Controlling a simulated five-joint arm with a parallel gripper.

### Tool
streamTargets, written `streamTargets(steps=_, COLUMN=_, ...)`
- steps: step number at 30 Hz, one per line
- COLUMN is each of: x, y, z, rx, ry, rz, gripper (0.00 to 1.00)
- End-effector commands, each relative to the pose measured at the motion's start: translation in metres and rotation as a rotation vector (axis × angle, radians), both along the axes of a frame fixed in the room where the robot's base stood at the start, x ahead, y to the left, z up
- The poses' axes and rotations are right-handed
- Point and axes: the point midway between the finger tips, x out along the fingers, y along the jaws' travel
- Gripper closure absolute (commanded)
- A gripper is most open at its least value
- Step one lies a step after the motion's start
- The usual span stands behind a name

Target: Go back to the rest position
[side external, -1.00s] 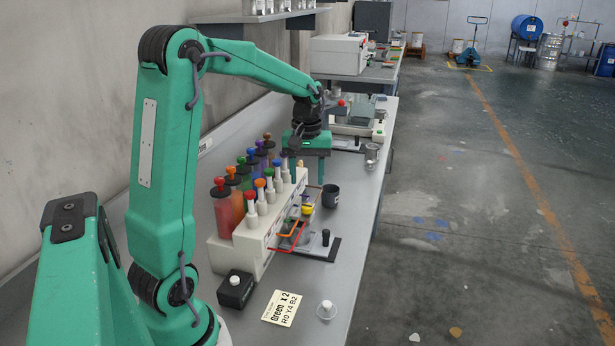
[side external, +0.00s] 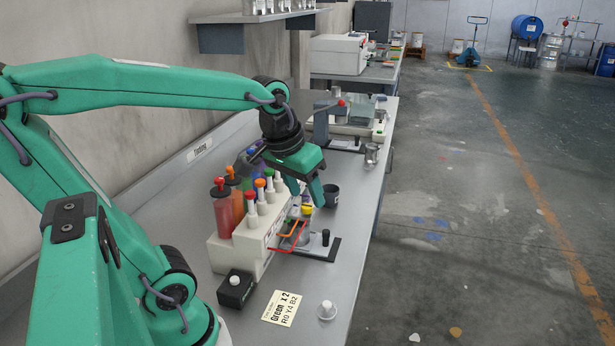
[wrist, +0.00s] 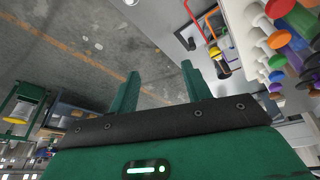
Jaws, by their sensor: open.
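My gripper (side external: 307,196) hangs tilted above the far end of the white bottle rack (side external: 252,240), with its fingers pointing down and to the right. The fingers are apart and I see nothing between them. In the wrist view my gripper (wrist: 160,72) also has its two green fingers spread and empty, with the floor behind them. A dark cup (side external: 332,194) stands on the bench just right of the fingertips in the side view. I cannot tell how much height lies between them.
The rack holds several coloured bottles. In front of it stand a black-based stand (side external: 324,244) and a red-orange bracket. A black box (side external: 236,290), a note card (side external: 282,308) and a small clear cup (side external: 327,310) lie nearer on the grey bench. The far bench holds instruments.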

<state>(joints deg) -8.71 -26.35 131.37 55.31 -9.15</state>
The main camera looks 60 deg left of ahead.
Motion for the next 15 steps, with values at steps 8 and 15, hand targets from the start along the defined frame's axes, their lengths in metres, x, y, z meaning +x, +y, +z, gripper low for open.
streamTargets(steps=8, x=-0.036, y=-0.032, z=-0.003, rx=0.052, ry=-0.100, rz=-0.208, gripper=0.52)
streamTargets(steps=15, x=-0.050, y=-0.042, z=-0.008, rx=0.075, ry=-0.141, rz=-0.291, gripper=0.52)
